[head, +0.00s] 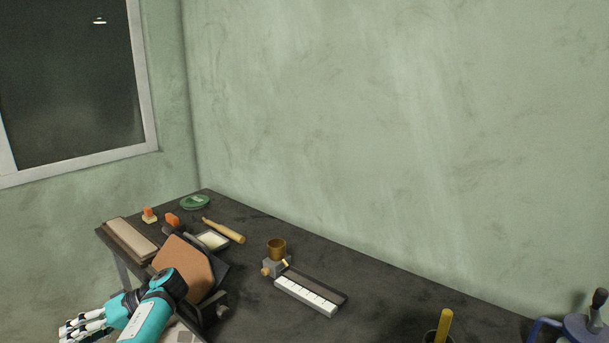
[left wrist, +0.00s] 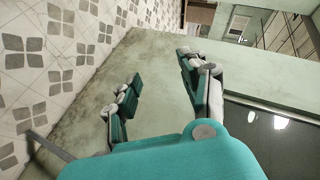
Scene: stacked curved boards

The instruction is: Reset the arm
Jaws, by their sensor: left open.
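My left arm (head: 148,312) is teal and comes in at the lower left of the head view, in front of the table's left end. Its gripper (head: 72,326) points left, off the table, with white and dark fingers. In the left wrist view the gripper (left wrist: 160,82) has its two teal finger pads wide apart, with nothing between them. The wall and tiled floor show beyond it. My right gripper is in neither view.
The dark table (head: 380,300) runs along the green wall. A brown board (head: 184,265), flat stacked boards (head: 131,239), a yellow-handled tool (head: 224,230), a brass cup (head: 276,249) and a white-topped strip (head: 305,296) lie on it. A window (head: 70,80) is at left.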

